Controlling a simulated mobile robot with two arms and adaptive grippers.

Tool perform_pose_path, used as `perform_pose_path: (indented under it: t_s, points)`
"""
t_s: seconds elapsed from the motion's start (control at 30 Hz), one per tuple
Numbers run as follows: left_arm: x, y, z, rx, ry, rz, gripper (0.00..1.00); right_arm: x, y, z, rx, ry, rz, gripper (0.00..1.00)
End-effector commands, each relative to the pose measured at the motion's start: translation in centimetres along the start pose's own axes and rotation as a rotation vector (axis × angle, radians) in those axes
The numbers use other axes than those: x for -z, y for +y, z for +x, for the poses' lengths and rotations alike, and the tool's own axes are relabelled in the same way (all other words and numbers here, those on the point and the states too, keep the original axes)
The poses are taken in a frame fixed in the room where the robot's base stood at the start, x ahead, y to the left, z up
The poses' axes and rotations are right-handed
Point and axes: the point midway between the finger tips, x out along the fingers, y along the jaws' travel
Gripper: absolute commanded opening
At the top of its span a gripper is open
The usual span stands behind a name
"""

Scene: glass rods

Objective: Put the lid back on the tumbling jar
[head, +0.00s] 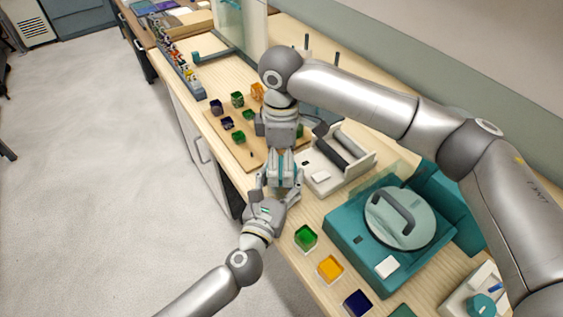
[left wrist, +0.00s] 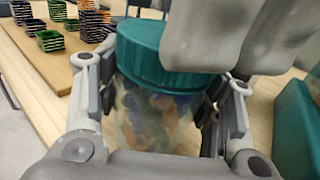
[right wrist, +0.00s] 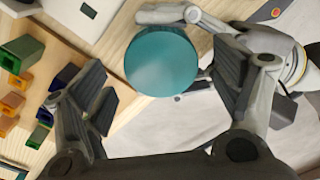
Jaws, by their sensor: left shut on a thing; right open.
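The tumbling jar (left wrist: 158,118) is clear, with mottled blue, orange and green contents. It stands between the fingers of my left gripper (left wrist: 165,105), which is shut on its sides. The teal lid (left wrist: 165,52) sits on top of the jar; whether it is screwed tight I cannot tell. In the right wrist view the lid (right wrist: 161,61) shows from above as a plain round disc. My right gripper (right wrist: 160,85) is open, its fingers apart on either side of the lid. In the head view both grippers meet near the bench's front edge, mostly hiding the jar; my right gripper (head: 283,170) is uppermost.
A white roller unit (head: 350,166) stands right of the grippers. A teal machine (head: 345,235) with a round handled cover is nearer. Green (head: 306,237), yellow (head: 331,268) and dark blue (head: 357,302) cups line the front edge. A wooden board (head: 246,151) holds several cups.

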Motion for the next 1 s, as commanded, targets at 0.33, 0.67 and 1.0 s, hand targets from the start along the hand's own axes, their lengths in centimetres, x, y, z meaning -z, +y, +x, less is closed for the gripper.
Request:
perform_pose_path:
  t_s: [0.33, 0.67, 1.0]
  points:
    - [-0.1, 0.0, 0.0, 0.000, -0.003, 0.000, 0.00, 0.1, 0.1, -7.2, -0.003, 0.002, 0.000, 0.85]
    - [-0.1, 0.0, 0.0, 0.000, -0.003, 0.000, 0.00, 0.0, 0.0, -10.8, 0.001, 0.001, 0.000, 0.85]
    - [-0.1, 0.0, 0.0, 0.000, -0.003, 0.000, 0.68, 0.0, 0.0, -10.9, 0.001, 0.001, 0.000, 0.85]
